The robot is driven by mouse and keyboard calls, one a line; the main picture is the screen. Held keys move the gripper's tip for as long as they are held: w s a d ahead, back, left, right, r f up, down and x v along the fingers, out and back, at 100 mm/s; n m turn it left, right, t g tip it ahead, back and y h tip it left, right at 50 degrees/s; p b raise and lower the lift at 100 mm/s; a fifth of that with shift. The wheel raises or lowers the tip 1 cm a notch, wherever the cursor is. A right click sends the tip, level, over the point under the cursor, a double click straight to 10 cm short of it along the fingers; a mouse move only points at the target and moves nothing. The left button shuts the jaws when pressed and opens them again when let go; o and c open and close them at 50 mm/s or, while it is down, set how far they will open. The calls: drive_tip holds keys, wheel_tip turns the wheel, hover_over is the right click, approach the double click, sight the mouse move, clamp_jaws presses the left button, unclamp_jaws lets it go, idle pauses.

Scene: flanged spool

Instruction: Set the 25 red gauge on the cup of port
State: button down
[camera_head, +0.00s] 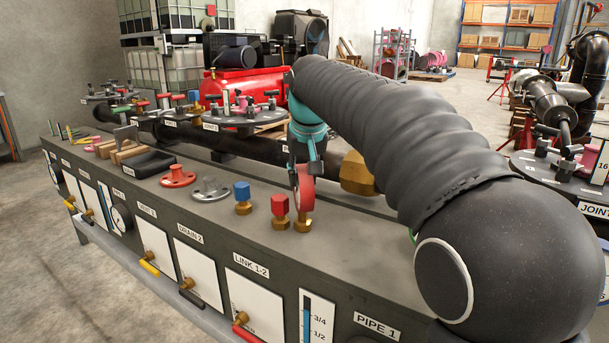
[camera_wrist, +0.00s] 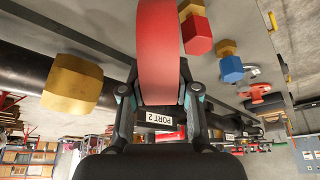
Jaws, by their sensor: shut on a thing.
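My gripper (camera_head: 306,166) is shut on the red gauge (camera_head: 304,190), a round, thick-rimmed disc held edge-on above the bench. In the wrist view, the gauge's red rim (camera_wrist: 160,50) stands between the two fingers (camera_wrist: 160,92); its face and number are hidden. A brass fitting (camera_head: 303,222) shows directly below the gauge; I cannot tell whether it belongs to it or whether it touches the bench. A large brass hex fitting (camera_head: 357,174) sits at the dark pipe, right of my gripper, and also shows in the wrist view (camera_wrist: 73,84). I cannot identify the port's cup with certainty.
A red-capped brass plug (camera_head: 279,206) stands close left of the gauge, with a blue-capped one (camera_head: 242,192) farther left. Grey (camera_head: 210,189) and red (camera_head: 178,176) flanged handles lie beyond. A PORT 2 label (camera_wrist: 165,119) shows behind the fingers. My arm hides the bench's right part.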

drive_tip(key=c, duration=0.8)
unclamp_jaws()
drive_tip(key=shift+f, duration=0.1)
drive_tip(key=shift+c, duration=0.2)
drive_tip(key=p+v, duration=0.2)
drive_tip(key=v, duration=1)
drive_tip(key=shift+d, duration=0.1)
